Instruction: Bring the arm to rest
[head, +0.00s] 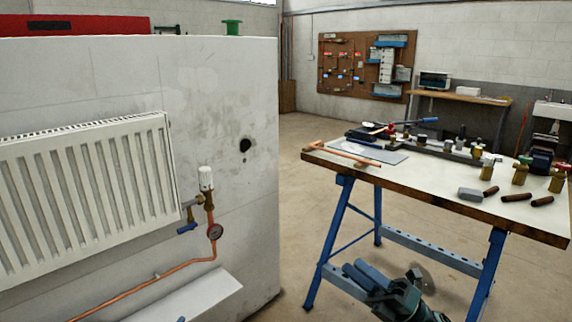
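My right gripper (358,270) is low in the head view, in front of the workbench's lower frame. Its blue fingers point up and left from a dark green body. They lie close together, and I cannot make out whether there is a gap between them. I see nothing held in it. It is apart from the radiator and its pipework. A small blue tip shows at the bottom edge, left of the middle; it may belong to my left gripper, and the rest is out of frame.
The workbench (440,185) on the right carries fittings, tools and a copper piece. Open floor lies between partition and bench.

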